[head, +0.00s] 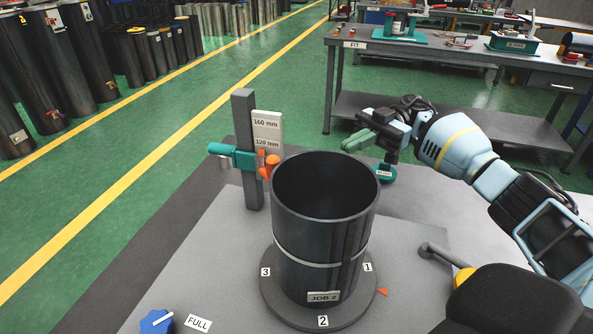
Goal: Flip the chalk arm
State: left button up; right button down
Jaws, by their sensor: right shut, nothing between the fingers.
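What looks like the chalk arm (243,159) is a teal piece with orange parts. It is mounted on a dark upright post left of the cylinder. Its orange end (269,164) lies beside the upper left of the dark cylinder (318,225); I cannot tell whether they touch. The cylinder stands upright on a round flange (292,313) marked 1, 2 and 3, with a "JOB 2" label. My right gripper (358,141), with green fingers, is shut and empty. It is beyond the cylinder's upper right rim, apart from the chalk arm. My left gripper is out of view.
A plate (267,130) marked 160 mm and 120 mm is beside the post. A small teal disc (386,173) is below my right gripper. A grey lever (436,252) is at right. A workbench (450,52) stands behind.

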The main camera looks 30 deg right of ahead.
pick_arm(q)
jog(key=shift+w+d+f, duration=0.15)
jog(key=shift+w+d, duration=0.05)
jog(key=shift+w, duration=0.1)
pick_arm(e)
jog(key=shift+w+d+f, duration=0.2)
jog(key=shift+f, duration=0.35)
jog(key=shift+a, duration=0.15)
jog(key=a+p, duration=0.1)
jog(key=a, duration=0.3)
jog(key=s+a+p, duration=0.1)
jog(key=a, duration=0.4)
jog(key=a+p, duration=0.1)
jog(key=a, duration=0.3)
jog(key=shift+s+a+f, duration=0.2)
jog(key=shift+s+a, duration=0.05)
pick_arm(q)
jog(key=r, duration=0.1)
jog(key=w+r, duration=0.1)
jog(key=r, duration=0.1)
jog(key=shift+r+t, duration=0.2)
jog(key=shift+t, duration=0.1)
pick_arm(e)
jog(key=shift+a, duration=0.1)
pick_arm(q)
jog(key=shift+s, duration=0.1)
